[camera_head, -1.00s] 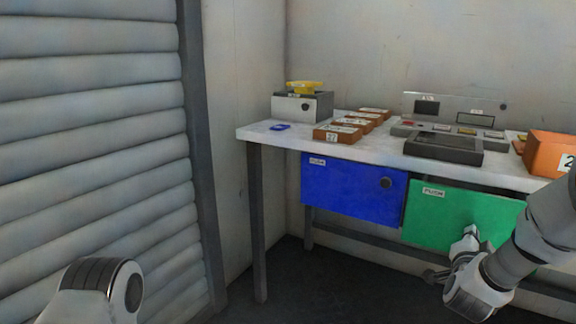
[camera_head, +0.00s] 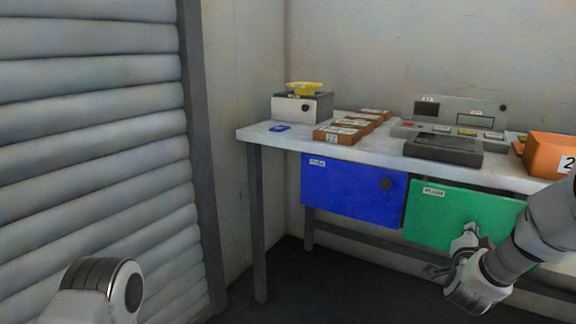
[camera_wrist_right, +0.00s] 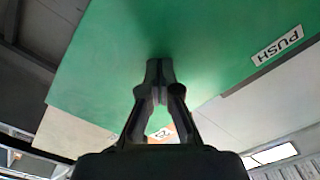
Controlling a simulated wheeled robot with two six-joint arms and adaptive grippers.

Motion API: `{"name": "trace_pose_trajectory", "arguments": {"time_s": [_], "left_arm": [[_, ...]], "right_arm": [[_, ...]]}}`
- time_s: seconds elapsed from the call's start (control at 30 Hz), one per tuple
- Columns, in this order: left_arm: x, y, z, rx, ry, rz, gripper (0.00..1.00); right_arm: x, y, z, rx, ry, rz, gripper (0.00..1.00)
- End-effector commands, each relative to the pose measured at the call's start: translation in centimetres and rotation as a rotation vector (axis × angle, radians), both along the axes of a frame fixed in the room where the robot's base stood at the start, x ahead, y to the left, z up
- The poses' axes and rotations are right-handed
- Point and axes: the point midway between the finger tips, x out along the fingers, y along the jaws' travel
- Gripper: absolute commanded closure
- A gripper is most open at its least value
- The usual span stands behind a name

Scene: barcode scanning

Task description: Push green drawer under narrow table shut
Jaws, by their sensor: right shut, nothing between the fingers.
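The green drawer (camera_head: 450,208) with a PUSH label hangs under the narrow table (camera_head: 385,150), right of the blue drawer (camera_head: 345,190). My right gripper (camera_head: 466,240) is in front of the lower part of the green front. In the right wrist view the green front (camera_wrist_right: 215,50) fills most of the picture, and my shut, empty fingertips (camera_wrist_right: 160,70) are at or very near it; contact cannot be told. My right arm hides the drawer's lower right. Of my left arm only a rounded link shows; its gripper is out of view.
On the tabletop stand a grey box with a yellow item (camera_head: 305,90), several orange boxes (camera_head: 338,135), a dark device (camera_head: 443,148) and a larger orange box (camera_head: 553,153). A table leg (camera_head: 257,225) and a lower rail (camera_head: 345,232) are below. A ribbed shutter (camera_head: 90,130) is at left.

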Motion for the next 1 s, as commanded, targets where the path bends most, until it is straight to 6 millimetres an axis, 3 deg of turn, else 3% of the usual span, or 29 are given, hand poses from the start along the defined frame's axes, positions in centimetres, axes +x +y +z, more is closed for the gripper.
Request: {"name": "trace_pose_trajectory", "arguments": {"time_s": [1.0], "left_arm": [[0.0, 0.0, 0.5, 0.0, 0.0, 0.0, 0.15]], "right_arm": [[2.6, -1.7, 0.0, 0.001, -0.001, -0.001, 1.0]]}}
